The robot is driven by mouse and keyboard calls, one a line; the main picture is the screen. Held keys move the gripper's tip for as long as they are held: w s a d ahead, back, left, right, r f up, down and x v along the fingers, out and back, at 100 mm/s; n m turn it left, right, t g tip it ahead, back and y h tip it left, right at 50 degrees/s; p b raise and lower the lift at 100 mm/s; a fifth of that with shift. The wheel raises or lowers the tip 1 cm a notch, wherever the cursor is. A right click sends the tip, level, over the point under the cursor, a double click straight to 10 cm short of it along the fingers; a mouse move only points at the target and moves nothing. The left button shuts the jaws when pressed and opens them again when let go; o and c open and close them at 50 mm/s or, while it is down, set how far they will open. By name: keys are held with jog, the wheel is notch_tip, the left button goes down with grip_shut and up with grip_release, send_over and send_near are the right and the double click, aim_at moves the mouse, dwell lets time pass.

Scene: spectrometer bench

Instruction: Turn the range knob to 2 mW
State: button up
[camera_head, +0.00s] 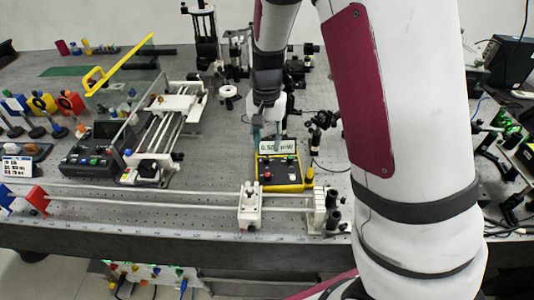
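The power meter (279,185), a small yellow and black box, sits on the optical bench near the middle of the head view. Its raised white display (268,149) reads about 0.50 with a unit that looks like µW. A small red knob or button (267,175) shows on its dark top panel. The markings on the panel are too small to read, so the range setting cannot be told. My gripper (267,138) points down just behind and above the display, with its teal fingertips apart. It seems to hold nothing, and it partly covers the display's upper edge.
A rail with a white carriage (250,207) runs along the bench's front edge, close before the meter. A dark control box (97,155) and a white linear stage stand to the left. Optics posts (321,127) stand right of the meter. My arm hides much of the right side.

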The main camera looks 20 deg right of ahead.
aim_at(266, 158)
jog(key=shift+f, duration=2.75)
jog(key=shift+c, duration=0.6)
grip_shut()
